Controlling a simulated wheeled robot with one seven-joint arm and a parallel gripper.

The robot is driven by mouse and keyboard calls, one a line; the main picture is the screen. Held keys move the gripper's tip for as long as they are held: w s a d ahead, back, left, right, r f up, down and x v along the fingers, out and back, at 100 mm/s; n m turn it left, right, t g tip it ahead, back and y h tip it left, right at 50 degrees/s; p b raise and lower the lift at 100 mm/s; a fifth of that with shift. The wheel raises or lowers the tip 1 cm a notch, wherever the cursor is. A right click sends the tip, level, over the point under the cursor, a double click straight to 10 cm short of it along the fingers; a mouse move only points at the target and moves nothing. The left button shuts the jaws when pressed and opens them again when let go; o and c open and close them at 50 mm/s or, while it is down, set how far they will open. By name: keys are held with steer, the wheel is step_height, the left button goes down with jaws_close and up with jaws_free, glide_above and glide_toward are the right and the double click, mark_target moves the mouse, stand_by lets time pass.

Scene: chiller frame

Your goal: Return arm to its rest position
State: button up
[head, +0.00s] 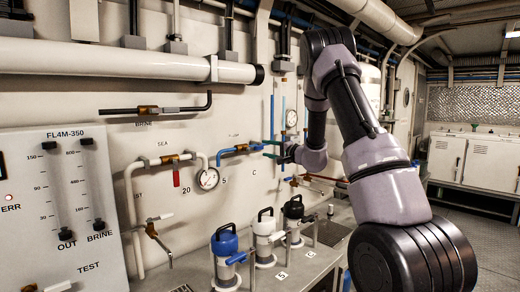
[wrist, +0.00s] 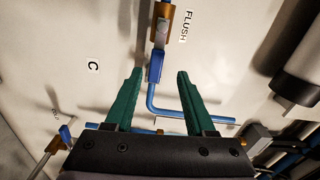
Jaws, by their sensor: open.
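My gripper (head: 268,149) is at the wall panel in the head view, with its green fingers beside the blue flush pipe (head: 256,147). In the wrist view my gripper (wrist: 159,76) is open, its two green fingers spread apart with nothing held between them. The flush valve (wrist: 161,25) is brass with a blue handle (wrist: 155,67) that shows between the fingertips in the picture. I cannot tell whether a finger touches it. My arm (head: 350,100) reaches up from the lower right, bends at the top and comes down to the panel.
A round gauge (head: 208,178) and a red-handled valve (head: 176,160) are left of my gripper. Blue, white and black-capped canisters (head: 226,250) stand on the bench below. A large white pipe (head: 120,62) runs above. Open floor (head: 480,230) lies at the right.

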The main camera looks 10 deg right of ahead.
steer(key=shift+s+d, duration=0.35)
steer(key=shift+s, duration=0.25)
steer(key=shift+r, duration=0.1)
steer(key=s+a+r+n+g+y, duration=0.1)
steer(key=s+a+r+n+g, duration=0.35)
steer(key=s, duration=0.65)
steer(key=s+a+r+n+g+y, duration=0.15)
steer(key=s+a+r+g, duration=0.25)
steer(key=s+a+r, duration=0.45)
steer(key=s+d+f+h, duration=0.1)
steer(key=s+d+h, duration=0.4)
steer(key=s, duration=0.7)
steer(key=s+d+f+h, duration=0.2)
steer(key=s+d+h, duration=0.2)
steer(key=s, duration=0.8)
steer(key=shift+s+d+n+h, duration=0.3)
steer(key=shift+s+d+h, duration=0.1)
steer(key=shift+d, duration=0.45)
